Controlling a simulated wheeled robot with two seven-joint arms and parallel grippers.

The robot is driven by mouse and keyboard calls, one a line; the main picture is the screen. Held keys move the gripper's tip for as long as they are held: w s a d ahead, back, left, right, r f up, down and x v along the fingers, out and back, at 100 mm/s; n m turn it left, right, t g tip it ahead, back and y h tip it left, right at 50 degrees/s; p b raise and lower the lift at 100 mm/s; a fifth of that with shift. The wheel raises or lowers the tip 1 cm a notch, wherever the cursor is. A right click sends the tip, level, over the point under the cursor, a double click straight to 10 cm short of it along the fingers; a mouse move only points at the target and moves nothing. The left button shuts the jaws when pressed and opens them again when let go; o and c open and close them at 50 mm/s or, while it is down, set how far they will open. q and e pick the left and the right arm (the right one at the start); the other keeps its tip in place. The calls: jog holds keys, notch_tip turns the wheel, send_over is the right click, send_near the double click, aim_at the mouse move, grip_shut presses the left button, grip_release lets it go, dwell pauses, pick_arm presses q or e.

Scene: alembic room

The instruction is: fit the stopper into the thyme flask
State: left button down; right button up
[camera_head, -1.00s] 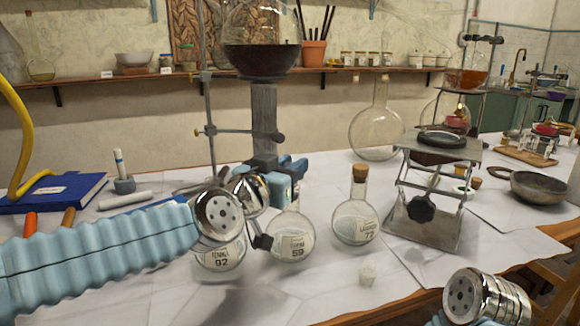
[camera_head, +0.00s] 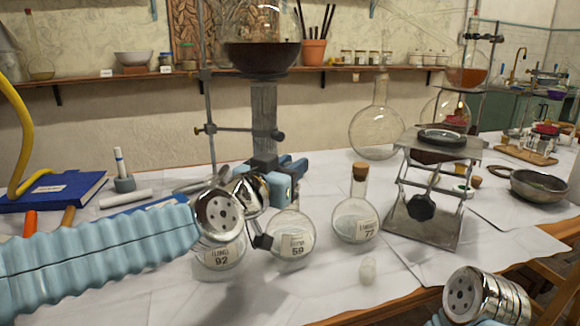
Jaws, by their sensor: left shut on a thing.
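The flask marked 59 (camera_head: 291,247), which seems to be the thyme flask though its name is blurred, stands upright on the paper-covered bench. My left gripper (camera_head: 279,207) is at its neck and appears shut on it. The gripper hides most of the neck and mouth. A small clear piece (camera_head: 368,270), perhaps the glass stopper, is on the bench right of the flask, apart from the grippers. My right arm's silver wrist shows at the lower right, but its gripper is out of view.
Flask 92 (camera_head: 218,262) stands close left, partly behind my left wrist. A corked flask 77 (camera_head: 355,222) stands to the right. A lab jack (camera_head: 424,215) and a metal bowl (camera_head: 538,187) are farther right. A retort stand (camera_head: 210,130) rises behind my gripper. Bare bench lies in front.

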pick_arm(q)
jog(key=shift+f+b, duration=0.35)
jog(key=shift+f, duration=0.15)
dwell(0.8)
jog(key=c, duration=0.8)
grip_release()
jog(key=v, duration=1.3)
jog(key=shift+s+a+b, duration=0.2)
jog(key=shift+s+b, duration=0.15)
jog(key=shift+b, duration=0.05)
